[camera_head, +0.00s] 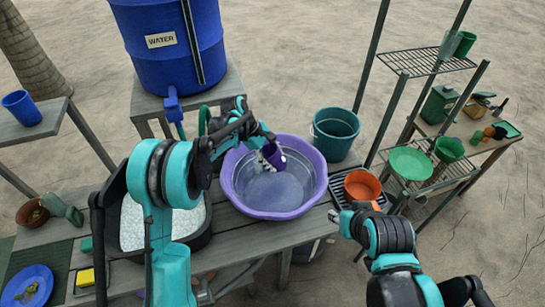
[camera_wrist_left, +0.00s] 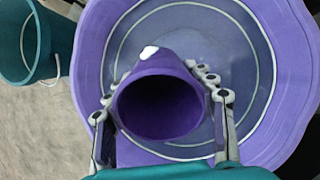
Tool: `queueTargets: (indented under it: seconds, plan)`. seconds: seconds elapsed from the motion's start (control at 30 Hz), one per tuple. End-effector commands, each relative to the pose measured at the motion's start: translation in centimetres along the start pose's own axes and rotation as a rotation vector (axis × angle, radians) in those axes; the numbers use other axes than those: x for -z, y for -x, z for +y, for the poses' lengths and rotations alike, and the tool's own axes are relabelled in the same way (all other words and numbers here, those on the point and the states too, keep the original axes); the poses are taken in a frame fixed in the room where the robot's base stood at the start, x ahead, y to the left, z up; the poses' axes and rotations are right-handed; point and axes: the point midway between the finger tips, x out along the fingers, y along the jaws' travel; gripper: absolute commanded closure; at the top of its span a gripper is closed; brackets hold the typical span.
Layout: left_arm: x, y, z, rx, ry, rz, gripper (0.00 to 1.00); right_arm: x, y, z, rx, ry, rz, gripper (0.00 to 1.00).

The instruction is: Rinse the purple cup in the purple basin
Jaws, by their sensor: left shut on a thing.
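The purple basin (camera_head: 243,203) stands on the grey wooden table in the middle of the head view and looks filled with water. My left gripper (camera_head: 264,150) is shut on the purple cup (camera_head: 273,154) above the basin. In the left wrist view the cup (camera_wrist_left: 160,104) sits between the two fingers of my left gripper (camera_wrist_left: 160,90), its dark mouth towards the camera. A small white spot shows on its side. The purple basin (camera_wrist_left: 88,60) is behind it; whether the cup touches the water I cannot tell. My right gripper (camera_head: 343,214) is right of the basin; its fingers are unclear.
A teal bucket (camera_head: 336,134) stands behind the basin. An orange bowl (camera_head: 363,185) sits on a dark rack at the right. A blue water barrel (camera_head: 175,50) with a tap stands behind. A blue plate (camera_head: 30,283) and yellow sponge (camera_head: 86,277) lie at the front left.

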Motion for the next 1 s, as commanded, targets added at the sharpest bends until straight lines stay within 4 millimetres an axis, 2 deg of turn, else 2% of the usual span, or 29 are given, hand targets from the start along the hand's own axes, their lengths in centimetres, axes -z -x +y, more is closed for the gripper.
queueTargets:
  seconds: [0.1, 1.0]
  plan:
    - [0.9, -1.8, -0.4, 0.0, 0.0, 0.0, 0.74, -0.8, -1.2, 0.0, 0.0, 0.0, 0.0, 0.6]
    - [6.2, -12.1, -2.4, 0.0, -0.001, 0.0, 0.74, -4.8, -6.8, 0.0, 0.0, 0.0, 0.0, 0.6]
